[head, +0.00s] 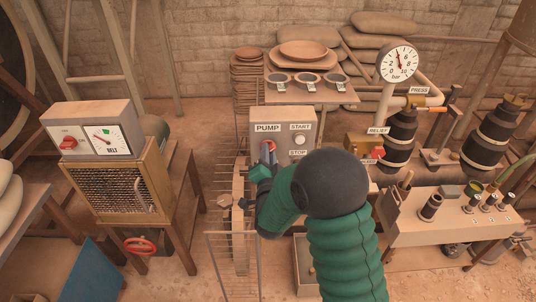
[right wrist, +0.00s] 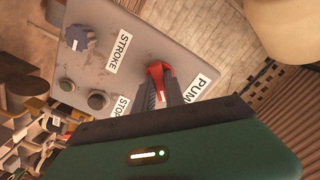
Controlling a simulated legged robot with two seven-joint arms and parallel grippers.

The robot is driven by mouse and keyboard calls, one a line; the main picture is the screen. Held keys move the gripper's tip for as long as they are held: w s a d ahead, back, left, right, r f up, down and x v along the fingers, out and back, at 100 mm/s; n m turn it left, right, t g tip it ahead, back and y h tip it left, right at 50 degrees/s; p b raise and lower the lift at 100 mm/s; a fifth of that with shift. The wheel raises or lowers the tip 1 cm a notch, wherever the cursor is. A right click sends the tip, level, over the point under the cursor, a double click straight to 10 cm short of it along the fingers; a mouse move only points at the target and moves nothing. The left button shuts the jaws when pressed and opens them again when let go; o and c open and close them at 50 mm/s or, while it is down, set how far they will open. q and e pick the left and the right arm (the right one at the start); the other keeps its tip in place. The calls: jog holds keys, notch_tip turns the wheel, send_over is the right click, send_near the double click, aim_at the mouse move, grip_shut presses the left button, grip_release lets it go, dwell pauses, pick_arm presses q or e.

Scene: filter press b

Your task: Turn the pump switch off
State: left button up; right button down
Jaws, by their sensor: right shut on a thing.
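The pump switch is a red knob (head: 268,146) under the PUMP label on a grey control box (head: 284,119) in the middle of the head view. My left gripper is not in view.
A BELT box (head: 97,130) stands at left. A pressure gauge (head: 398,62) and RELIEF handle (head: 376,153) are at right.

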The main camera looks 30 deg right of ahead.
jog(key=shift+s+a+f+n+p, duration=0.1)
jog(key=shift+f+n+p, duration=0.05)
jog(key=shift+n, duration=1.4)
jog(key=shift+w+d+f+n+p, duration=0.1)
jog(key=shift+n+p, duration=0.1)
jog(key=shift+n, duration=1.3)
jog(key=shift+s+a+f+n+p, duration=0.1)
jog(key=shift+f+n+p, duration=0.05)
jog(key=shift+n, duration=1.4)
jog(key=c, duration=1.4)
grip_release()
jog(key=shift+r, duration=0.2)
